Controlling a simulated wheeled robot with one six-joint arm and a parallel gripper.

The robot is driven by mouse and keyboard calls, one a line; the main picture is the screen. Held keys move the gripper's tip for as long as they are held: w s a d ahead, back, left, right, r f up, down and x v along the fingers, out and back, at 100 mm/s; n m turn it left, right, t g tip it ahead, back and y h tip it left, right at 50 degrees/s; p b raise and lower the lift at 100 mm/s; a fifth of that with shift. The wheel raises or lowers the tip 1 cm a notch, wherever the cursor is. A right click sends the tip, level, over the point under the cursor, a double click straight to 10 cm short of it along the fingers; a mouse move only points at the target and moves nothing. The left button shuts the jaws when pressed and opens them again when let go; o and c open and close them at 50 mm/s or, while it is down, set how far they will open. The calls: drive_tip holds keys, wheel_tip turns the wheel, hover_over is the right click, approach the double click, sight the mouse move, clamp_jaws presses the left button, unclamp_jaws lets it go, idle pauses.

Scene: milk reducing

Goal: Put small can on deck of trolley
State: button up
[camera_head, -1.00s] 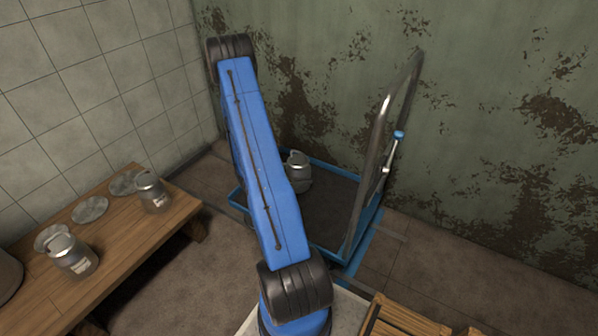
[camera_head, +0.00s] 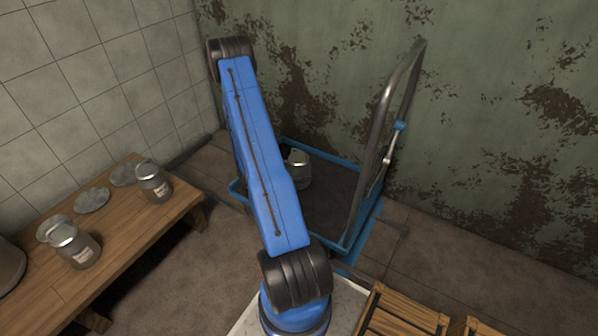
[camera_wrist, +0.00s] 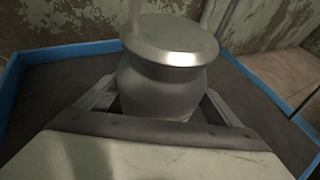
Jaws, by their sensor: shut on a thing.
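My gripper (camera_wrist: 162,104) is shut on a small metal can (camera_wrist: 166,78) with a flat round lid, upright between the two fingers in the wrist view. In the head view a can (camera_head: 300,169), apparently the same one, shows beside my blue arm, over the dark deck of the trolley (camera_head: 330,203). The trolley has a blue rim and a tall metal handle at its right. I cannot tell whether the can's base touches the deck.
Wooden slatted crates (camera_head: 402,314) stand at the bottom right. Walls close off the back and left. Much of the deck's right side is clear.

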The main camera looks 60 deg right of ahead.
drive_tip(key=o, duration=1.9)
drive_tip(key=shift+o, duration=0.2)
drive_tip(key=shift+w+a+r, duration=0.1)
drive_tip(key=shift+r, duration=0.1)
drive_tip(key=v, duration=1.2)
drive_tip(key=a+r+m+y, duration=0.1)
drive_tip(key=a+r+m, duration=0.2)
drive_tip(key=a+r, duration=0.35)
drive_tip(key=s+a+r+m+t+y, duration=0.1)
drive_tip(key=a+r+m+y, duration=0.15)
drive_tip(key=r, duration=0.75)
drive_tip(key=a+r+m, duration=0.2)
drive_tip(key=a+r, duration=0.4)
drive_tip(key=r, duration=0.2)
drive_tip(key=s+a+r+m+t+y, duration=0.1)
drive_tip(key=s+a+r+t+y, duration=0.1)
drive_tip(key=a, duration=0.7)
drive_tip(key=s+a+r+m+t+y, duration=0.2)
drive_tip(key=s+a+r+t+y, duration=0.1)
drive_tip(key=s+a+r, duration=0.4)
drive_tip(key=s+a+r+m+t+y, duration=0.2)
drive_tip(key=a+r, duration=0.5)
drive_tip(key=a, duration=0.5)
drive_tip(key=s+t+y, duration=0.1)
drive_tip(key=s+t, duration=0.1)
drive_tip(key=shift+s+a+r+t, duration=0.2)
drive_tip(key=shift+s+r+t, duration=0.05)
drive_tip(key=shift+r+t, duration=0.15)
